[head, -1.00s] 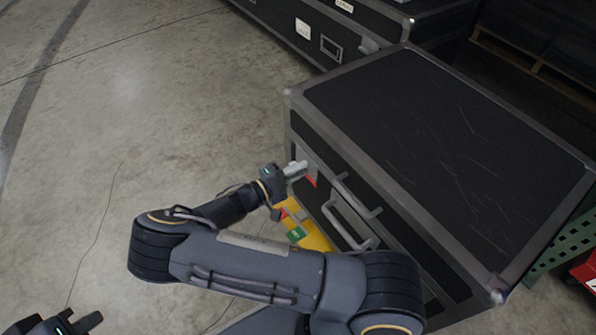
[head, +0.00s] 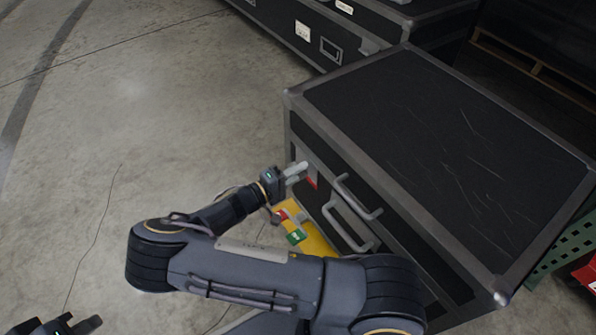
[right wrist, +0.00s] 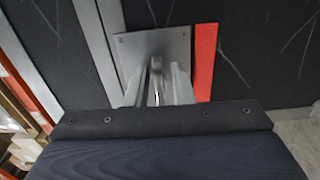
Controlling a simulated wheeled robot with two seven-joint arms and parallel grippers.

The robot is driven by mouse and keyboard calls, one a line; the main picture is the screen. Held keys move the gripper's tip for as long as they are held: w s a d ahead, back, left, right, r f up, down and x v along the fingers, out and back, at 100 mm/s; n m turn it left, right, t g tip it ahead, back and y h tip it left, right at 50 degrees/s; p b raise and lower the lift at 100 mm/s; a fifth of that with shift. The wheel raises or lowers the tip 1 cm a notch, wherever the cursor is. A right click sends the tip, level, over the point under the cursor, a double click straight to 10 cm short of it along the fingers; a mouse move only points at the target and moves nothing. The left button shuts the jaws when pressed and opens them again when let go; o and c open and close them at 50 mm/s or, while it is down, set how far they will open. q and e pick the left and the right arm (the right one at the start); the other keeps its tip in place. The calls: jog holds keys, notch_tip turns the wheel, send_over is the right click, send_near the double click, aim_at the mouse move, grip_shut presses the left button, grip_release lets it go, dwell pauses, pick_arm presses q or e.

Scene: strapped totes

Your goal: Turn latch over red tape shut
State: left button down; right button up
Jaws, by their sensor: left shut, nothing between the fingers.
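The black case (head: 440,150) has a metal latch plate (right wrist: 160,52) on its front, with a strip of red tape (right wrist: 204,62) just right of the plate in the right wrist view. The red tape also shows in the head view (head: 311,183). My right gripper (head: 301,171) is at the case front. In the right wrist view its fingers (right wrist: 160,84) stand on both sides of the shiny latch lever (right wrist: 157,92); whether they press on it is unclear. The lever's base is partly hidden. My left gripper (head: 92,325) is shut and empty at the bottom left, away from the case.
A yellow object (head: 316,244) with a green label (head: 297,237) is low beside the case. Another black case (head: 345,30) stands behind. The floor at left is clear.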

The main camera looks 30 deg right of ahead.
jog(key=shift+o, duration=0.6)
jog(key=shift+a, duration=0.35)
jog(key=a+p, duration=0.1)
jog(key=a, duration=0.6)
jog(key=shift+s+p, duration=0.3)
jog(key=shift+p, duration=0.1)
